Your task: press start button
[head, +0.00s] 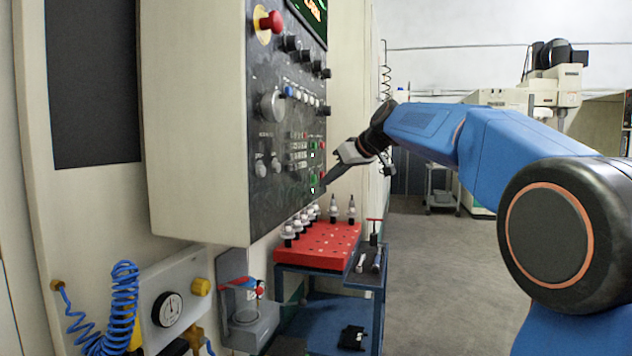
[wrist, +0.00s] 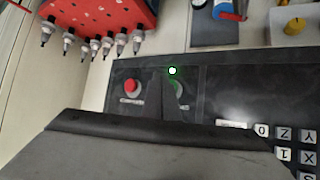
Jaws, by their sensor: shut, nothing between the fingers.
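The control panel (head: 290,120) is a dark upright face on a pale machine cabinet, with knobs, keys and lit green spots. My gripper (head: 323,184) is shut and empty, its narrow tip beside the panel's lower right part. In the wrist view the shut fingers (wrist: 160,75) point at the panel's edge strip, between a red button (wrist: 131,86) and a round button with a green glow (wrist: 182,88). The fingers partly cover the green-lit button. Its label is mostly hidden. I cannot tell whether the tip touches the panel.
A red emergency knob (head: 270,21) sticks out at the panel's top. Below the panel, a red tool tray (head: 318,252) with several upright tool holders sits on a blue cart (head: 330,306). A coiled blue hose (head: 118,300) hangs at lower left. Open floor (head: 440,260) lies to the right.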

